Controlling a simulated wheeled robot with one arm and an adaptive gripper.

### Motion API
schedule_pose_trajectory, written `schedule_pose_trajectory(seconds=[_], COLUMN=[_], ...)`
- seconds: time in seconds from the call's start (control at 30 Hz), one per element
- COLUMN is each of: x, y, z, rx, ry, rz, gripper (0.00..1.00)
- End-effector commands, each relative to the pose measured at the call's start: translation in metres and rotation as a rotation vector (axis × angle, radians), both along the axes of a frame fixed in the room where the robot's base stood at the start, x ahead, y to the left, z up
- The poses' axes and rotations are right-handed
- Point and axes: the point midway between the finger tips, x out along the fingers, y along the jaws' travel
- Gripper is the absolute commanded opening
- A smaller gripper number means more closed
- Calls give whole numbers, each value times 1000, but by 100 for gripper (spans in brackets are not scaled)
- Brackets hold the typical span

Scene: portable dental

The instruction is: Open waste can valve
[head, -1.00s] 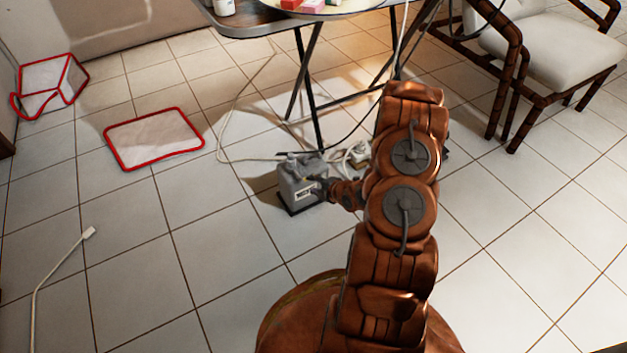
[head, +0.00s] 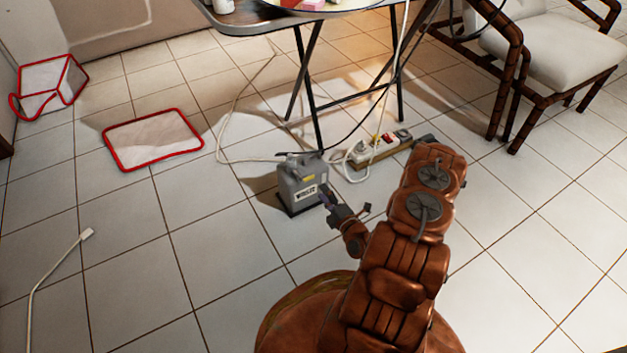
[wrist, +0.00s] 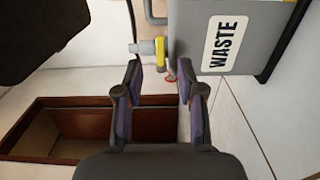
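The grey waste can (head: 300,190) stands on the tiled floor near the table legs, with a white WASTE label on its front. In the wrist view the can (wrist: 270,40) fills the upper right, turned on its side by the camera angle. Its valve (wrist: 160,48), a grey spout with a yellow part, sticks out to the left of the can. My gripper (wrist: 162,72) is open, its two fingers apart and nothing seen between them. The valve lies just beyond the fingertips, near the gap; contact cannot be told. In the head view my gripper (head: 325,193) is close to the can's right front.
A power strip (head: 381,146) with plugs and cables lies behind and right of the can. Folding table legs (head: 312,100) stand behind it. A red-edged mat (head: 153,139) lies to the left and a chair (head: 540,60) stands at the right. Floor left and front is mostly clear.

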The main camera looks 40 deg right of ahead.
Motion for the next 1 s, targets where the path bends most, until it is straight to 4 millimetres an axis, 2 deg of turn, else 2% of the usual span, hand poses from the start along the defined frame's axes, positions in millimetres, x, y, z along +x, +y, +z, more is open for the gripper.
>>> schedule_pose_trajectory(seconds=[0.7, 1.0], x=[59, 74], y=[-4, -6], z=[-3, 0], rx=[-2, -1], ry=[2, 0], rz=[4, 3], gripper=[39, 39])
